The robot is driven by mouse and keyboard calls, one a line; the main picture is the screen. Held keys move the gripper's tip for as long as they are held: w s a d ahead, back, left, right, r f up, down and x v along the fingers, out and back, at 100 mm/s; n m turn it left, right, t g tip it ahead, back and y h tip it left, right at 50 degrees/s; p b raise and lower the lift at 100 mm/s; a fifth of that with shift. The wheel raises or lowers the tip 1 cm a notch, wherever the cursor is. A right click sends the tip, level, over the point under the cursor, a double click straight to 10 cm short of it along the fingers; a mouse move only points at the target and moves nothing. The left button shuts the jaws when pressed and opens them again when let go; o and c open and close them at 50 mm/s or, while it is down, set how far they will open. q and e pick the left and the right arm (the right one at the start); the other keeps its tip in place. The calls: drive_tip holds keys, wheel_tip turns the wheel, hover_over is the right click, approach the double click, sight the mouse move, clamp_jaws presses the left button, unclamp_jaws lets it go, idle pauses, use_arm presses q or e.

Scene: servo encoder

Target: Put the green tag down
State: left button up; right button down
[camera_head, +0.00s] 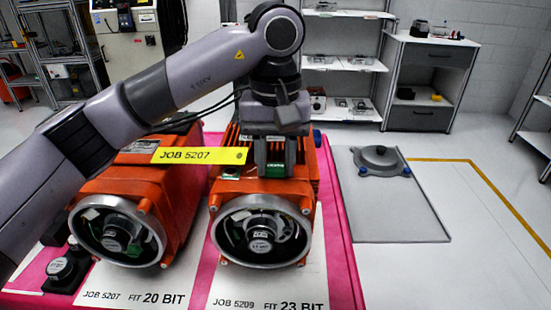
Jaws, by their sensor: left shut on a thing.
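My left gripper (275,165) points down over the top of the right orange servo motor (228,186), with its arm coming in from the left. It is shut on the small green tag (273,171), which shows low between the fingers. I cannot tell whether the tag touches the motor. The motor's round open end faces me, with an encoder (261,233) inside. The left orange motor (175,172) also has an open end with an encoder (116,233) inside. A yellow tag (198,155) reading JOB 5207 is above it. My right gripper is not in view.
White sheets on the pink mat (345,277) read JOB 5207 FIT 20 BIT and JOB 5209 FIT 23 BIT. A dark encoder part (64,269) lies at the left. A grey cover (379,161) rests on a mostly clear grey panel (395,215). Shelves stand behind.

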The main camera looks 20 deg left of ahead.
sight(276, 168)
use_arm(q)
drive_tip(key=shift+f, duration=0.2)
drive_tip(key=o, duration=1)
drive_tip(key=shift+r, duration=0.15)
drive_tip(key=shift+r, duration=0.2)
wheel_tip(276, 168, up, 12)
drive_tip(key=shift+f+p, duration=0.15)
drive_tip(key=shift+p, duration=0.8)
